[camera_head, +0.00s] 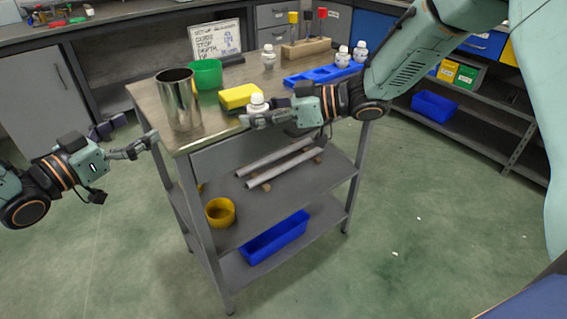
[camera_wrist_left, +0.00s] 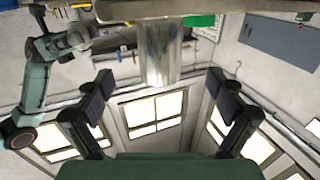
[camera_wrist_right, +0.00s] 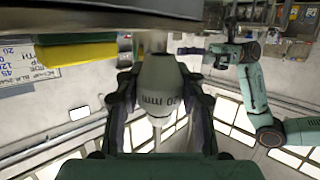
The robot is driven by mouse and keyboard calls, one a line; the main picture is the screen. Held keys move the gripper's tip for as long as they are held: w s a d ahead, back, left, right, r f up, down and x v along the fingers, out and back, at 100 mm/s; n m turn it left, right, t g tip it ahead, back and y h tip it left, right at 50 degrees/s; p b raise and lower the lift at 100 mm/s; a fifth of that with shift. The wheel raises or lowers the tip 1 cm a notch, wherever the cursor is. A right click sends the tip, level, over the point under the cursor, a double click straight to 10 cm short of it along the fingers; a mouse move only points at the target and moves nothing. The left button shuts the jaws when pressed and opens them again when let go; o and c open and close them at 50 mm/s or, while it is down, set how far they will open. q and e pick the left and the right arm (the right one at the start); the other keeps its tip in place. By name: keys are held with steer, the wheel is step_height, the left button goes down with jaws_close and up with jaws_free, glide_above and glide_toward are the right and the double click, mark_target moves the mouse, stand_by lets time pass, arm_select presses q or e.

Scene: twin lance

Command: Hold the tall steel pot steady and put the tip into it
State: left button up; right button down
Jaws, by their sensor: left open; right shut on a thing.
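The tall steel pot (camera_head: 180,100) stands upright at the near left corner of the cart top. It also shows between the fingers in the left wrist view (camera_wrist_left: 158,55). My left gripper (camera_head: 132,140) is open and empty, beside the pot at the cart's left edge, apart from it. My right gripper (camera_head: 262,118) is shut on the tip (camera_head: 257,103), white-topped in the head view, near the cart's front edge, right of the pot. In the right wrist view the tip (camera_wrist_right: 160,85) is grey, marked "20 mm", with a narrow point. Its lower part is hidden in the head view.
A green bowl (camera_head: 207,74) and a yellow sponge (camera_head: 238,96) sit near the pot. A blue tray (camera_head: 322,76), white-topped pieces (camera_head: 268,58), a wooden rack (camera_head: 306,48) and a sign (camera_head: 215,40) stand further back. Lower shelves hold pipes (camera_head: 275,160) and a blue bin (camera_head: 275,238).

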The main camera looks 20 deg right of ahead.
mark_target(181, 102)
arm_select(q)
steer(key=x, duration=1.2)
arm_select(e)
steer(key=w+a+r+m+t+h, duration=0.1)
steer(key=w+a+r, duration=0.4)
steer(key=r, duration=0.5)
steer(key=w+a+r+m+t+h, duration=0.1)
steer(key=w+a+r, duration=0.4)
steer(key=a+r, duration=0.4)
steer(key=shift+a+r+m+t, duration=0.25)
steer(key=shift+r+m+t, duration=0.15)
steer(key=shift+r, duration=0.1)
arm_select(q)
steer(key=shift+a, duration=0.1)
steer(key=c, duration=1.3)
